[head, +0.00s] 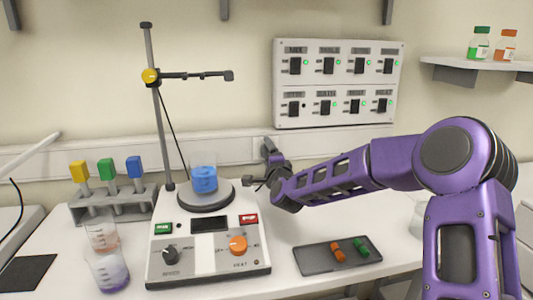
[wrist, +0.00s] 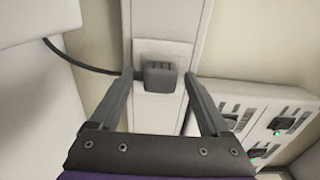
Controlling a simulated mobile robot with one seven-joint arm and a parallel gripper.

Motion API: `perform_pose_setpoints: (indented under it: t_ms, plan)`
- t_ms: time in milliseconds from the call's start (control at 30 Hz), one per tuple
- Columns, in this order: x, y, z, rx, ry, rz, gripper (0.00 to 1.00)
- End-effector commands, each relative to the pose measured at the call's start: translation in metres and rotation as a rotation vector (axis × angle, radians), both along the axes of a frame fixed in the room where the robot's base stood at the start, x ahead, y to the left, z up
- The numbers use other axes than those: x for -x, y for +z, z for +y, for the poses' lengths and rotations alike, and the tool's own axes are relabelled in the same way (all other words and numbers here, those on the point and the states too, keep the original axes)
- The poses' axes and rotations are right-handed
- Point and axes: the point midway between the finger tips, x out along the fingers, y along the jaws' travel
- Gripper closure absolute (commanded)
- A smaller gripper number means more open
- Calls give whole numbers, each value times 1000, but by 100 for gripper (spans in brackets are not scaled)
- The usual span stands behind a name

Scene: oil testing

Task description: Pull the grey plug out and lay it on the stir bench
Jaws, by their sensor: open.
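The grey plug (wrist: 160,77) sits in a white wall socket (wrist: 150,48) in the wrist view, with a dark cable running off to the left. My gripper (wrist: 158,78) is open, one finger on each side of the plug, with visible gaps on both sides. In the head view my gripper (head: 259,167) reaches to the wall trunking behind the bench, and I cannot make out the plug there. The white stir bench (head: 300,226) carries a stirrer hotplate (head: 208,255) with a beaker of blue liquid (head: 204,179).
A grey tray (head: 315,265) with orange and green pieces lies at the front right. A metal stand (head: 158,110) rises behind the hotplate. A rack (head: 110,205) and two beakers stand left. A switch panel (head: 338,84) hangs above my arm. Bare bench lies between hotplate and tray.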

Motion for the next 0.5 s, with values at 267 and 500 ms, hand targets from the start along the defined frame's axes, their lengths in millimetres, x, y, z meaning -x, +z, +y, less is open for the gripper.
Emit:
perform_pose_setpoints:
  t_ms: [267, 500]
  plan:
    - [0, 0, 0, 0, 0, 0, 54]
    - [0, 0, 0, 0, 0, 0, 97]
